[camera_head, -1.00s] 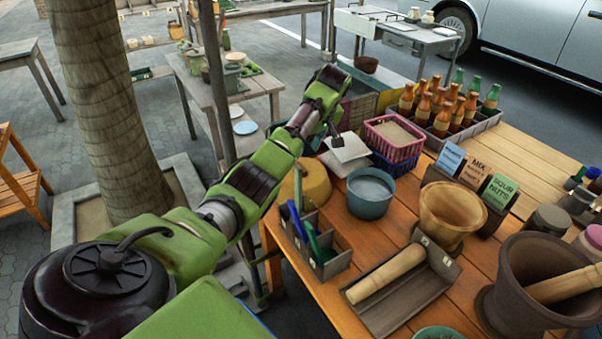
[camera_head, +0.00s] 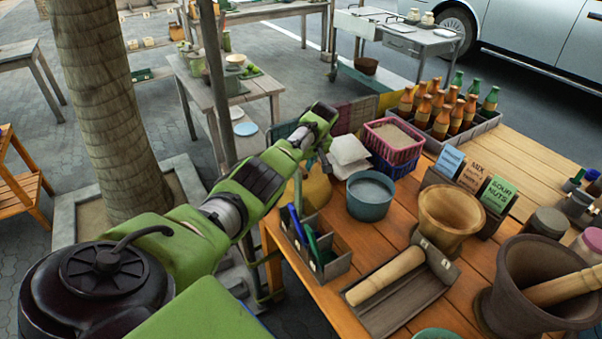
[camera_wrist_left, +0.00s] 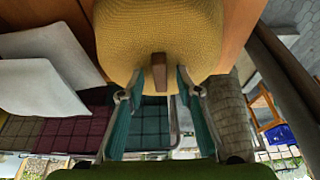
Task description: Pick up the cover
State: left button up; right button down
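The cover is a yellow-tan woven dome (camera_wrist_left: 158,30) with a short wooden handle (camera_wrist_left: 159,72) on top. In the head view the cover (camera_head: 316,190) sits at the table's left edge, partly hidden behind my left arm. My left gripper (camera_wrist_left: 159,82) is open and empty, pointing at the cover. Its two fingers are spread on either side of the handle, with gaps visible on both sides. In the head view my left gripper (camera_head: 322,158) is just above the cover. My right gripper is not in view.
White pads (camera_head: 348,152) and a blue-grey bowl (camera_head: 370,196) stand close to the cover's right. A compartment box with pens (camera_head: 325,262) stands in front of it. A wooden mortar (camera_head: 449,213), tray (camera_head: 400,300) and bottle crate (camera_head: 470,135) fill the table farther right.

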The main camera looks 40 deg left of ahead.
pick_arm(q)
jog(key=shift+r, duration=0.1)
grip_shut()
